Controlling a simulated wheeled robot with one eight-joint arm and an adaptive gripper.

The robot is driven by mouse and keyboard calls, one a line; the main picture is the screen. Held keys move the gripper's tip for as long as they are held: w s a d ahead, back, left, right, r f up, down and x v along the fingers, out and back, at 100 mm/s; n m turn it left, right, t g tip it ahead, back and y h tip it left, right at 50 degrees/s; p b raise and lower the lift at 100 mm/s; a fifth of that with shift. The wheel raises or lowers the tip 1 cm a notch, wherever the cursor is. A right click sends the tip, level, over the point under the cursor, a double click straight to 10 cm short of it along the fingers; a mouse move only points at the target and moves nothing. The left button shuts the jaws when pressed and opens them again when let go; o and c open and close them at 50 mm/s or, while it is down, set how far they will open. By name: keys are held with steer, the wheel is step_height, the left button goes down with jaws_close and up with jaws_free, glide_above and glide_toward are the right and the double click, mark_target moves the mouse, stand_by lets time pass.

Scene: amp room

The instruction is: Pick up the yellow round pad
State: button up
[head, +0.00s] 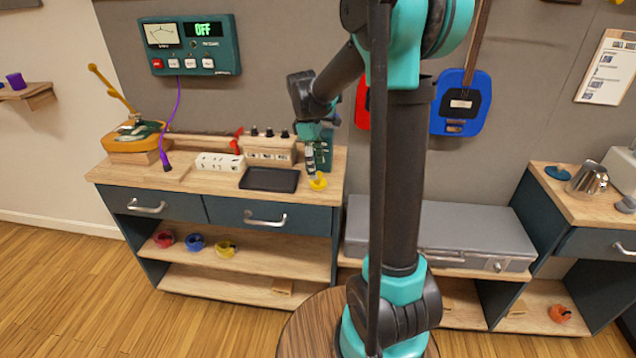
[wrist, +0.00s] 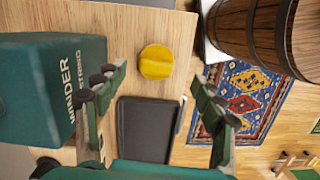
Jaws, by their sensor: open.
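The yellow round pad (wrist: 156,62) lies flat on the wooden bench top in the wrist view, near the bench edge and just beyond the black tray. It also shows in the head view (head: 318,183), at the right end of the bench. My gripper (wrist: 160,95) is open and empty, its two fingers spread wide on either side of the pad's line. In the head view my gripper (head: 316,168) is over the right end of the bench, directly at the pad. The exact gap between fingertips and pad is hard to tell.
A black tray (head: 270,179) lies left of the pad. A dark green box (wrist: 55,85) stands close to the left finger. A knobbed wooden unit (head: 269,151) and a white block (head: 220,162) stand behind and left. A barrel (wrist: 262,35) shows beyond the bench edge.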

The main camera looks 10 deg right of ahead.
steer(key=shift+w+d+f, duration=0.1)
steer(key=shift+d+f, duration=0.1)
steer(key=shift+f, duration=1.2)
steer(key=shift+d+f, duration=0.15)
steer(key=shift+f, duration=1.25)
steer(key=c, duration=1.2)
steer(key=shift+r, duration=0.1)
step_height(320, 180, up, 20)
